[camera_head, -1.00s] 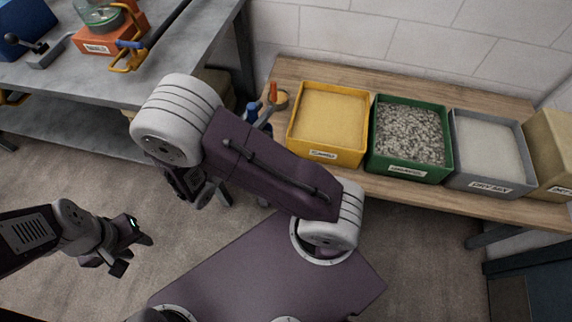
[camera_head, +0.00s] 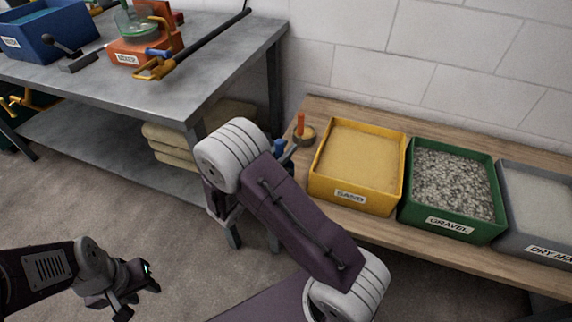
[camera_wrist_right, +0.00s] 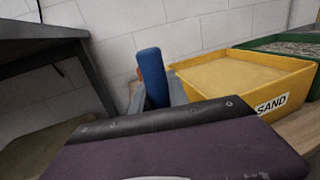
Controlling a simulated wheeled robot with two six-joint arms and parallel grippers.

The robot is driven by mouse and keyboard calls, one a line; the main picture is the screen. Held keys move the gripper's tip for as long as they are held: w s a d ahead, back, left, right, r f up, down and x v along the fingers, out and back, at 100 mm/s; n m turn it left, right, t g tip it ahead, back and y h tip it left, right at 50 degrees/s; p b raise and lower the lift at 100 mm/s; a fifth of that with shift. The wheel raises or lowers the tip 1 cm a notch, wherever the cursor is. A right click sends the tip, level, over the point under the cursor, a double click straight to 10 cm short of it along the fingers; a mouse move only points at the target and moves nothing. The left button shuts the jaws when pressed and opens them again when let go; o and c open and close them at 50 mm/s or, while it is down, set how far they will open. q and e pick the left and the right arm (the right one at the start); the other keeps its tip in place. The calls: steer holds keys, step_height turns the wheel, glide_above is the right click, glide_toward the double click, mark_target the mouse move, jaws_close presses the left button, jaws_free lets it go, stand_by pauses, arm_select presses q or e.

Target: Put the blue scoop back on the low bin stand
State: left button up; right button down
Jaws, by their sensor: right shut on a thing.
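The blue scoop shows mainly as a blue handle (camera_wrist_right: 152,76) standing almost upright in the right wrist view. A small bit of blue (camera_head: 280,147) shows beyond my right arm in the head view. My right gripper (camera_wrist_right: 155,98) is shut on the scoop, with grey fingers on both sides of the handle; my arm mostly hides it in the head view. The low bin stand (camera_head: 350,110) is a wooden bench along the wall, and the scoop is by its left end. Whether they touch is hidden. My left gripper (camera_head: 137,297) is empty, fingers apart, above the floor.
An orange-handled tool (camera_head: 302,130) stands on the stand's left end, close to the scoop. Beside it are the yellow sand bin (camera_head: 320,185), green gravel bin (camera_head: 410,215) and grey dry-mix bin (camera_head: 510,245). A grey workbench (camera_head: 215,65) stands left, with sacks (camera_head: 170,145) below.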

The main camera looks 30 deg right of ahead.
steer(key=b, duration=0.3)
glide_above(289, 166)
steer(key=s+a, duration=0.2)
step_height(289, 166, down, 5)
steer(key=shift+a+r, duration=0.1)
steer(key=shift+r+p, duration=0.1)
steer(key=shift+p, duration=0.35)
steer(key=shift+f, duration=0.2)
steer(key=c, duration=1.3)
jaws_free()
steer(key=shift+r, duration=0.1)
